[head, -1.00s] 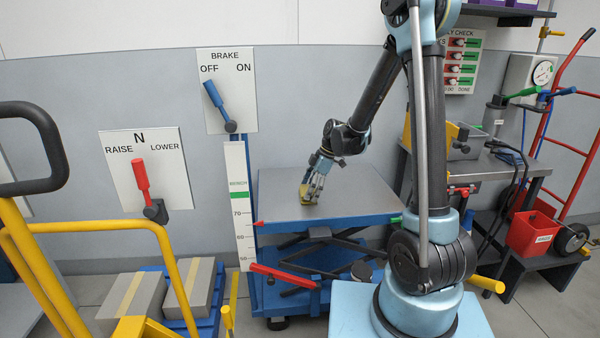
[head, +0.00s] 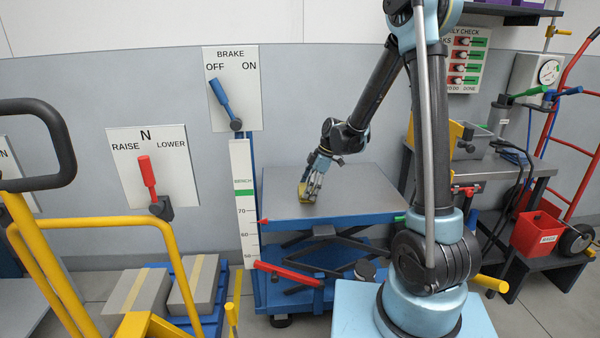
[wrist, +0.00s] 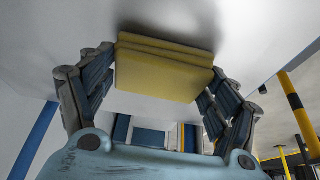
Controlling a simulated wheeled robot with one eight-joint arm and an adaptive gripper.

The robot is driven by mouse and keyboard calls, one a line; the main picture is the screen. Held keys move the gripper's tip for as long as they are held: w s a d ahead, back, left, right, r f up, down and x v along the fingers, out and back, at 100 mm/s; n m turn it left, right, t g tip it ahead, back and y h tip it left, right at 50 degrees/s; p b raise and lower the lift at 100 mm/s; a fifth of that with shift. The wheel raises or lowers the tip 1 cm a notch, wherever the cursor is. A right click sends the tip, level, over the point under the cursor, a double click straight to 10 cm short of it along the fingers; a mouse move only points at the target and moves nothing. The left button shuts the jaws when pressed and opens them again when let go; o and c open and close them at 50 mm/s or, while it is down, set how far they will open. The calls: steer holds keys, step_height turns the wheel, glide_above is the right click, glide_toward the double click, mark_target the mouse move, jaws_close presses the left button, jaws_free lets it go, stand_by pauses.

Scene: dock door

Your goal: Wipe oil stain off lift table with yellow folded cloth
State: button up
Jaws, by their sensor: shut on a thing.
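The yellow folded cloth (wrist: 165,72) is held between the fingers of my gripper (wrist: 160,95) in the wrist view. In the head view my gripper (head: 311,188) is low over the left part of the lift table's grey top (head: 350,187), with a bit of yellow cloth (head: 303,188) showing at its fingers. The cloth is at the table surface; whether it presses on it I cannot tell. The oil stain is not visible; a dark smudge or shadow lies beside the cloth in the wrist view.
A brake board (head: 232,90) with a blue lever and a raise/lower board (head: 153,170) with a red lever stand left of the table. A yellow-framed cart with boxes (head: 137,292) is at lower left. A bench (head: 540,168) stands right. Most of the tabletop is clear.

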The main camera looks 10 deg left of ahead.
steer(key=shift+s+a, duration=0.2)
steer(key=shift+a, duration=0.4)
steer(key=shift+s+a, duration=0.15)
steer(key=shift+a, duration=0.4)
steer(key=shift+a+r, duration=0.1)
steer(key=shift+r, duration=3.9)
